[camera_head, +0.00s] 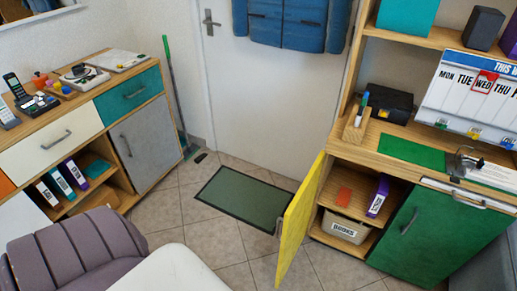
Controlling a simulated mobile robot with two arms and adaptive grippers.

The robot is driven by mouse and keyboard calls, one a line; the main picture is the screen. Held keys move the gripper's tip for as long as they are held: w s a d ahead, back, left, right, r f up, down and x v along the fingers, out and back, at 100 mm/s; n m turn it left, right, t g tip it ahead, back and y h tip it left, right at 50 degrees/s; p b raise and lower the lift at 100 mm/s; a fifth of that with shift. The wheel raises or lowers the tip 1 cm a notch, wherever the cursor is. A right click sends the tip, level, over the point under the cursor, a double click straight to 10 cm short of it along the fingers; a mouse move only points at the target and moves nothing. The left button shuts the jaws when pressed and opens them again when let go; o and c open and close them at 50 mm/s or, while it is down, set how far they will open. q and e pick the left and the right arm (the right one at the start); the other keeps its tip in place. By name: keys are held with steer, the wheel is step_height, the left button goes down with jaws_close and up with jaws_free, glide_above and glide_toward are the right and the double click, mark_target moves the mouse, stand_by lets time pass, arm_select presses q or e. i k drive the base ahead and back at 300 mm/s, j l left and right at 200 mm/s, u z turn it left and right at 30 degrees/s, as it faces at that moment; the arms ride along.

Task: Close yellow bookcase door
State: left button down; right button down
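The yellow bookcase door (301,222) stands open at the left side of the wooden bookcase (352,151) on the right. It swings out into the room, seen nearly edge-on, with a small handle (279,227) on its left face. The open compartment behind it shows a purple binder (378,196), an orange item (343,197) and a box labelled BOOKS (343,228). Neither of my grippers is in view.
A green door (428,222) beside the open compartment is shut. A purple-grey chair (72,252) and a white surface (160,274) fill the lower left. A green mat (243,206) lies on the tiled floor before the white room door (255,105). A cabinet (148,98) lines the left wall.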

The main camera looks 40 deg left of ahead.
mark_target(296, 215)
steer(key=k+j, duration=0.1)
steer(key=j, duration=0.35)
steer(key=k+j, duration=0.1)
steer(key=j, duration=0.35)
steer(key=k+j, duration=0.15)
steer(key=j, duration=0.3)
steer(key=k+j, duration=0.1)
steer(key=j, duration=0.3)
steer(key=j+z, duration=0.05)
